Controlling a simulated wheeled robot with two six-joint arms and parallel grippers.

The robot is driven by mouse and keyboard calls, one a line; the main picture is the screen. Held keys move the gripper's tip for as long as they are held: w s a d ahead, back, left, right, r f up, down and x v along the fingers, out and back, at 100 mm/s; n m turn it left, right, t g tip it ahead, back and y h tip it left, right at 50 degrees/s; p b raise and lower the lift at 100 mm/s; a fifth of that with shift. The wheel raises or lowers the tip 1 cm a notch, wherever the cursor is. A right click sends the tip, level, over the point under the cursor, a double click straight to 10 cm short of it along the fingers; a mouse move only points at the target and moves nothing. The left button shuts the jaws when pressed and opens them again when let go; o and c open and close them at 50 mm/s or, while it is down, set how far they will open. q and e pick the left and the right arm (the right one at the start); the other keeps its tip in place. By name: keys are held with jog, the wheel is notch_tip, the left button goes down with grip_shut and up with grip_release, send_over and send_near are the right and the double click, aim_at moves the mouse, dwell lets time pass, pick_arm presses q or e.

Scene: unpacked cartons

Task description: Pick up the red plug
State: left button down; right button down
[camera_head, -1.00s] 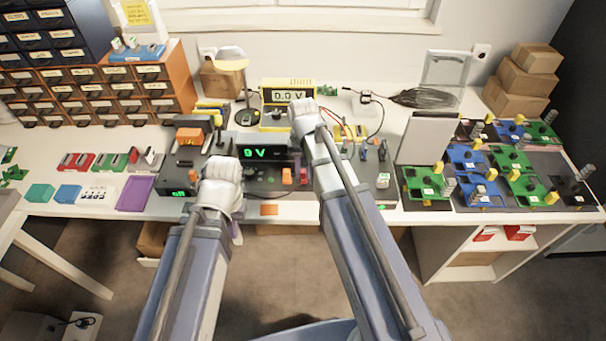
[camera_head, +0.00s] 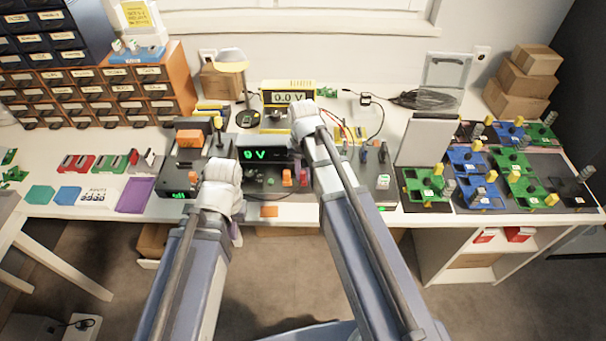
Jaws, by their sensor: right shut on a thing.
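My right gripper (camera_head: 304,112) is over the bench in front of the yellow meter (camera_head: 288,94). I see it from behind, so its fingertips are hidden. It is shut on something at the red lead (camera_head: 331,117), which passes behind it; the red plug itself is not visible. My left gripper (camera_head: 222,172) hangs over the front of the dark instrument panel (camera_head: 188,165). Its fingers are hidden behind its wrist, so I cannot tell whether they are open.
A display reading 0 V (camera_head: 262,154) stands between my arms. Green and blue circuit boards (camera_head: 470,158) fill the right side. A purple tray (camera_head: 136,193) lies at the left. Drawer cabinets (camera_head: 90,92) stand at the back left.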

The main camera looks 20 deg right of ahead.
aim_at(303, 172)
pick_arm(q)
jog(key=shift+r, duration=0.15)
pick_arm(e)
jog(key=shift+r, duration=0.15)
